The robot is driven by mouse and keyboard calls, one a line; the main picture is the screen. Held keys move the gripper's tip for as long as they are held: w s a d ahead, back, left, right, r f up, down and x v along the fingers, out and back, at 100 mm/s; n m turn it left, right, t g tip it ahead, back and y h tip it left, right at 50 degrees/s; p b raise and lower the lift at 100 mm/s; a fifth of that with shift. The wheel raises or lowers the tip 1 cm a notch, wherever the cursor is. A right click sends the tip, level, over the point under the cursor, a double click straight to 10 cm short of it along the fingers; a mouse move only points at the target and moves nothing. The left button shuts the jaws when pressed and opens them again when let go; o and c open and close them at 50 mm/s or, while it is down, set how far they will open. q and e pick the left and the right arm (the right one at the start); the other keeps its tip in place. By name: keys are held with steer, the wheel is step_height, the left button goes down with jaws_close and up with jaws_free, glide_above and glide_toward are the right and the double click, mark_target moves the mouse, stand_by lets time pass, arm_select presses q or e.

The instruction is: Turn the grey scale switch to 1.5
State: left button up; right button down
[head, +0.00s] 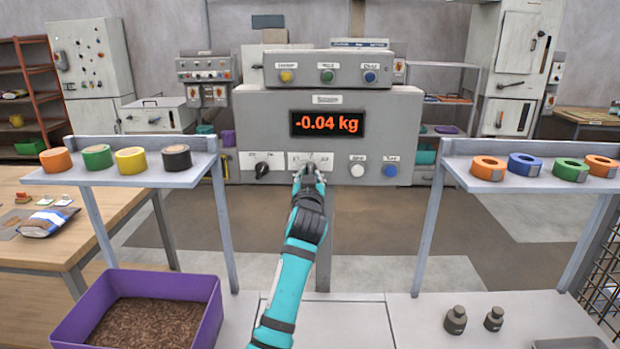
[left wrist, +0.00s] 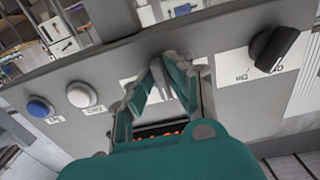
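The grey scale switch (left wrist: 162,78) is on the front panel of the scale box, on a white label plate (head: 297,160). My left gripper (head: 310,170) reaches the panel there. In the left wrist view its two teal-grey fingers (left wrist: 162,70) close in on both sides of the grey switch, which fills the gap between the tips. The gripper hides much of the switch and its scale marks, so I cannot read its setting. The display (head: 326,123) reads -0.04 kg. My right gripper is not in view.
A black knob (head: 262,169) sits left of the switch; a white button (head: 357,169) and a blue button (head: 390,171) sit right. Shelves with tape rolls (head: 97,157) and rings (head: 525,164) flank the panel. A purple bin (head: 66,329) of pellets and two weights (head: 455,320) stand in front.

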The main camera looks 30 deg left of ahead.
arm_select(q)
steer(key=shift+o, duration=1.4)
steer(key=v, duration=1.2)
